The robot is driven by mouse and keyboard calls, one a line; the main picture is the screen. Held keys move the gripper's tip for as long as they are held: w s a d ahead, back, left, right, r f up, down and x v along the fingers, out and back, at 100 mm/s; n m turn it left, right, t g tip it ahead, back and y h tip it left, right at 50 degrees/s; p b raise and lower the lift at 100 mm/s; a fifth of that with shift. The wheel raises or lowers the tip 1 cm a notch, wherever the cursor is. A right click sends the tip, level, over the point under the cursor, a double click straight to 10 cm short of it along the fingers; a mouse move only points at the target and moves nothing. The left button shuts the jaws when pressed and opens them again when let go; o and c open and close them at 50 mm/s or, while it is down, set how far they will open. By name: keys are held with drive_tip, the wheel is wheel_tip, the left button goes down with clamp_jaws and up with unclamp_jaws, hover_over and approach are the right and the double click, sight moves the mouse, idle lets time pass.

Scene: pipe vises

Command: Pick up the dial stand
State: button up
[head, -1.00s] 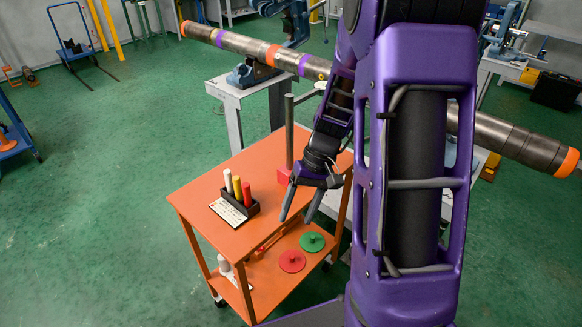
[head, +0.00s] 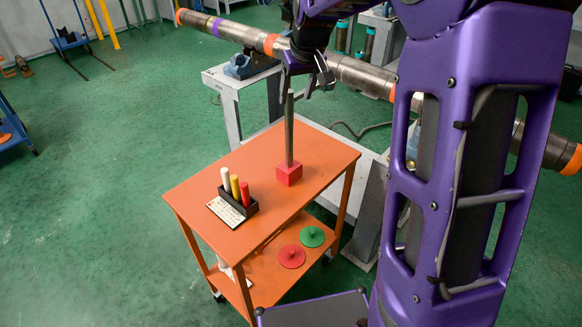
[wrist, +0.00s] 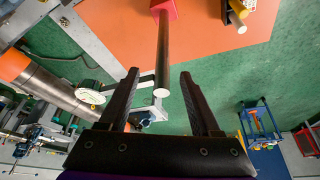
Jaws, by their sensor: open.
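The dial stand is a grey metal post (head: 289,135) on a red block base (head: 289,174), upright on the top of an orange cart. My gripper (head: 297,95) is open above it, at the top of the post, fingers pointing down. In the wrist view the post (wrist: 163,55) runs away from the camera, and its pale end (wrist: 161,92) appears between the two open fingers (wrist: 160,74). Neither finger visibly touches it. The red base (wrist: 164,8) is cut off at the top edge there.
A black holder (head: 238,207) with white, yellow and red markers stands on the orange cart top (head: 205,180), left of the stand. Red (head: 292,256) and green (head: 312,236) discs lie on the lower shelf. A long pipe (head: 350,72) in a vise passes behind my gripper.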

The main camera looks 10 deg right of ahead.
sight(289, 116)
drive_tip(key=x, duration=0.5)
drive_tip(key=shift+s, duration=0.1)
drive_tip(key=shift+a+x, duration=0.15)
drive_tip(key=shift+x, duration=1.15)
drive_tip(key=shift+a+x, duration=0.1)
drive_tip(key=shift+x, duration=1.15)
clamp_jaws()
drive_tip(key=shift+r, duration=0.2)
